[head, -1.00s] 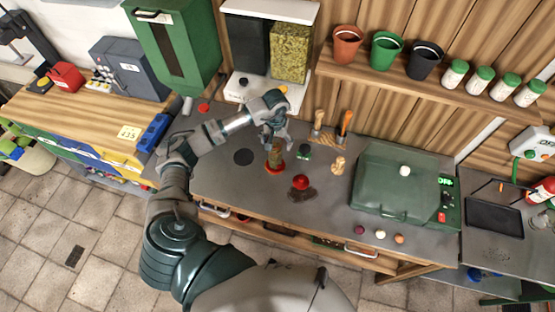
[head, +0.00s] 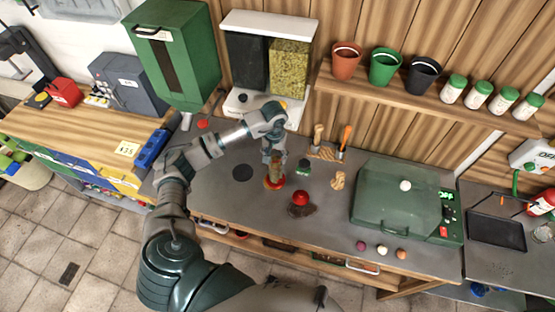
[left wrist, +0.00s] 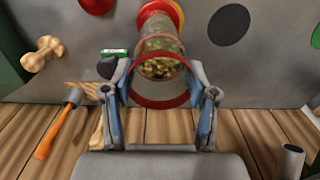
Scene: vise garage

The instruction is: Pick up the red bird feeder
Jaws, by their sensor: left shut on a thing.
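The red bird feeder (head: 274,172) is a clear tube with a red rim and a red base. It stands upright on the grey counter (head: 222,200). In the left wrist view the feeder (left wrist: 162,68) shows seeds inside, and its red rim faces my camera. My left gripper (head: 271,155) comes down from above onto its top. In the left wrist view my left gripper's fingers (left wrist: 160,98) lie on both sides of the rim, shut on it. I cannot see any gap under the base. My right gripper is in no view.
A red-topped thing (head: 301,199), a green-and-black thing (head: 304,168) and a wooden bone-shaped piece (head: 338,181) stand close right of the feeder. A dark disc (head: 242,173) lies to its left. A green grill (head: 402,200) is farther right. Seed dispensers (head: 267,65) stand behind.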

